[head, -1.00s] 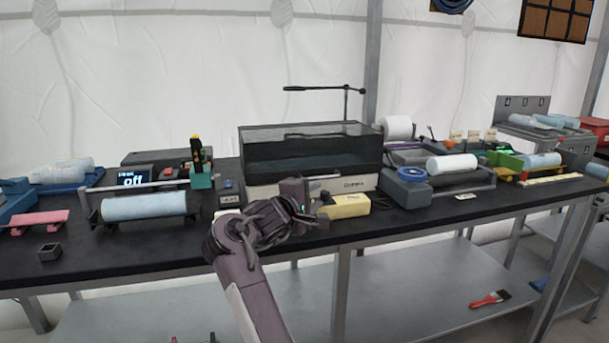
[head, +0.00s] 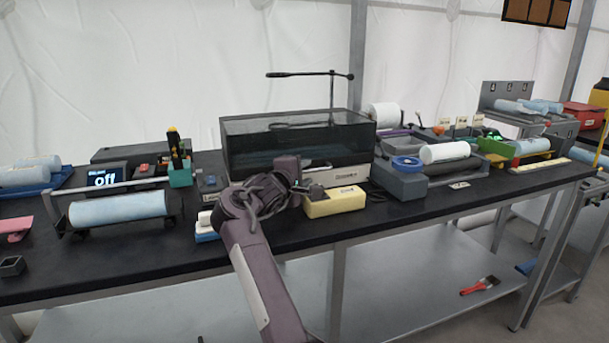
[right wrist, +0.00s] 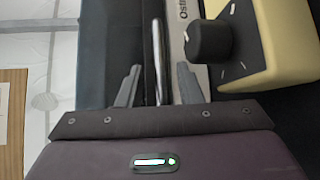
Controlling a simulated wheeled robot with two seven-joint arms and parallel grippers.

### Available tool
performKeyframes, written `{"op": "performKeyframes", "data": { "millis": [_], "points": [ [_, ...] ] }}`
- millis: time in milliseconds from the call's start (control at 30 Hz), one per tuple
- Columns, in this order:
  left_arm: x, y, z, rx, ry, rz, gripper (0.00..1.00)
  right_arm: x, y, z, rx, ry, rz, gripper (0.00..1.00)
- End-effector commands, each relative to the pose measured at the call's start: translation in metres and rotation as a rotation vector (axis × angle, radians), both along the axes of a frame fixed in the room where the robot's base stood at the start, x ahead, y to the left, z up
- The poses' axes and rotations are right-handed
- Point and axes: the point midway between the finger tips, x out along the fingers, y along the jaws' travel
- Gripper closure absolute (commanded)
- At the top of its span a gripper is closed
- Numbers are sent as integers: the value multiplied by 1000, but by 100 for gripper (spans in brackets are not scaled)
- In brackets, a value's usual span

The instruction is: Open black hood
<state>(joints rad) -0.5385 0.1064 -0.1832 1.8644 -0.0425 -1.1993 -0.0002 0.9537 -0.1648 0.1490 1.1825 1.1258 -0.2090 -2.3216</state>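The black hood (head: 245,148) is a dark see-through cover standing at the back of the bench. It is closed over a light-coloured base (head: 348,174) with lettering on its front. My right gripper (head: 290,175) is at the front of the hood, left of the lettering; its fingertips are hidden in the head view. In the right wrist view its two fingers (right wrist: 158,88) are apart, with a thin silver bar (right wrist: 158,45) between them. I cannot tell whether either finger touches the bar. The dark hood side (right wrist: 95,50) lies beyond the left finger. My left gripper is not in view.
A yellow box (head: 335,203) stands close right of my gripper, its black knob (right wrist: 208,42) near one finger. A grey block with a blue ring (head: 407,162) is further right. A thin black arm (head: 300,74) rises behind the hood. A teal tool holder (head: 180,177) stands left.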

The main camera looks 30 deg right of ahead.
Motion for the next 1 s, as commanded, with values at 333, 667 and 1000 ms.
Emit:
{"op": "performKeyframes", "data": {
  "millis": [333, 667, 1000],
  "points": [
    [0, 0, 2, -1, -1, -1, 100, 2, -3, -1, 1, 1, 0, 71],
    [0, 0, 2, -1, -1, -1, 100, 2, -3, -1, 1, 1, 0, 100],
    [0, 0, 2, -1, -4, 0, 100, 2, -4, 1, 1, 4, 0, 100]
  ]
}}
